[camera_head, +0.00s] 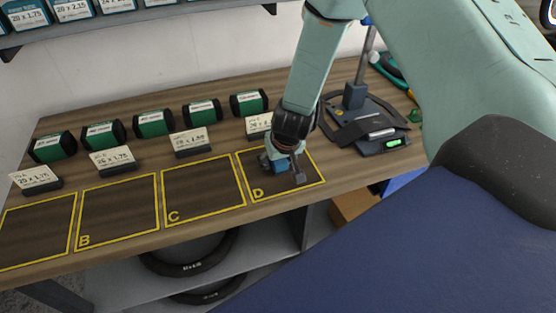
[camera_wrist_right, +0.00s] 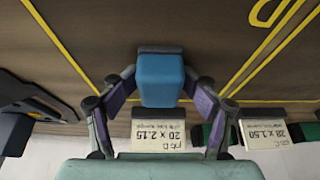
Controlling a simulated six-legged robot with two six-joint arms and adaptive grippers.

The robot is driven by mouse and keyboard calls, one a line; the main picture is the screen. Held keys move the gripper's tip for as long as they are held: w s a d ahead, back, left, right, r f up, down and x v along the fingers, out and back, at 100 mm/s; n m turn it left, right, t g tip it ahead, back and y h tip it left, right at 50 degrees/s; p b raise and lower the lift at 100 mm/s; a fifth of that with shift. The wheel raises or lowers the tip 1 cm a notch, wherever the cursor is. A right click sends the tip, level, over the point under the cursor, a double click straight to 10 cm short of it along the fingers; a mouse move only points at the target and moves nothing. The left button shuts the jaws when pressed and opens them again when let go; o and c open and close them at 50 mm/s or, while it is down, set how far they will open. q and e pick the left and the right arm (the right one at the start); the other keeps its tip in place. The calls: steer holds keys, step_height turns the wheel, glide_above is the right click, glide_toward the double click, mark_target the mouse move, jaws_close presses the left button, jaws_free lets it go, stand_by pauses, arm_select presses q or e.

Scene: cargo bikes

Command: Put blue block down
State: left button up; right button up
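The blue block (camera_head: 282,166) is low over the yellow-outlined space D (camera_head: 257,191) on the bench. My right gripper (camera_head: 282,170) points down there, with one finger on each side of the block. The block also shows in the right wrist view (camera_wrist_right: 161,80), between the inner ends of the two fingers. Both fingers appear to meet its sides, so the gripper looks shut on it. I cannot tell whether the block's underside touches the bench. My left gripper is not in view.
Spaces B (camera_head: 117,211) and C (camera_head: 203,190) are bare. Several size cards and dark-green boxes (camera_head: 154,123) stand behind the spaces. A black scale-like device (camera_head: 366,120) with a green display stands right of D. Tyres (camera_head: 190,257) lie under the bench.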

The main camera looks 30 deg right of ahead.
steer(key=shift+r, duration=0.15)
steer(key=shift+w+r, duration=0.1)
steer(key=shift+r, duration=0.15)
steer(key=p+v, duration=0.5)
steer(key=v, duration=0.7)
steer(key=shift+r+p, duration=0.15)
steer(key=shift+p, duration=0.2)
